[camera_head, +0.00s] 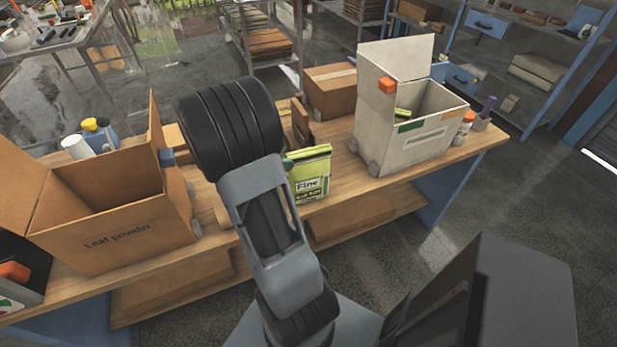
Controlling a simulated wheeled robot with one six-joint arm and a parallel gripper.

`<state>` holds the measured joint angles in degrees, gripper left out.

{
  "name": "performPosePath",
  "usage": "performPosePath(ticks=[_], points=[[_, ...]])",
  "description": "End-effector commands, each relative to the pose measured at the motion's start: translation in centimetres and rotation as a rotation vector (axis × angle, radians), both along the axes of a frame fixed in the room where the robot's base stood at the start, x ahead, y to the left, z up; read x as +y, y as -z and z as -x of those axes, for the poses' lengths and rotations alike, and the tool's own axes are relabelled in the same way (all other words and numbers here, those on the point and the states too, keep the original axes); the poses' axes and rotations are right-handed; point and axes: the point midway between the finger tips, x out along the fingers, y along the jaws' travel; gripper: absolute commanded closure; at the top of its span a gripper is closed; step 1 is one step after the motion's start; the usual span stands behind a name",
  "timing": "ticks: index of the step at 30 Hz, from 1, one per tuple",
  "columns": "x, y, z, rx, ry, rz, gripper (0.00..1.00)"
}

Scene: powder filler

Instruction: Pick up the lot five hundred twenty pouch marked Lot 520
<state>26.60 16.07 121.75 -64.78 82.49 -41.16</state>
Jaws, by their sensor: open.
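A green and white pouch (311,176) stands upright on the wooden table, just right of my arm. My arm rises from the bottom and crosses in front of the table, covering the pouch's left edge.
An open cardboard box (118,232) marked "Leaf powder" stands at left. A white open bin (428,135) with a green item inside stands at right. A closed carton (331,88) and small bottles are on the table (345,185). Shelves stand behind.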

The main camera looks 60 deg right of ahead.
Motion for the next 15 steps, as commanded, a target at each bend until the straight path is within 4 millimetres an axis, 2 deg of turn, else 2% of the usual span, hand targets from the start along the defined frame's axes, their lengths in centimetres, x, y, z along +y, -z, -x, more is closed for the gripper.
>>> performPosePath(ticks=[6, 15], points=[[-2.0, 1.0, 2.0, 0.000, 0.004, -0.001, 0.35], [-2.8, 1.5, 2.7, -0.002, 0.002, -0.001, 0.35]])
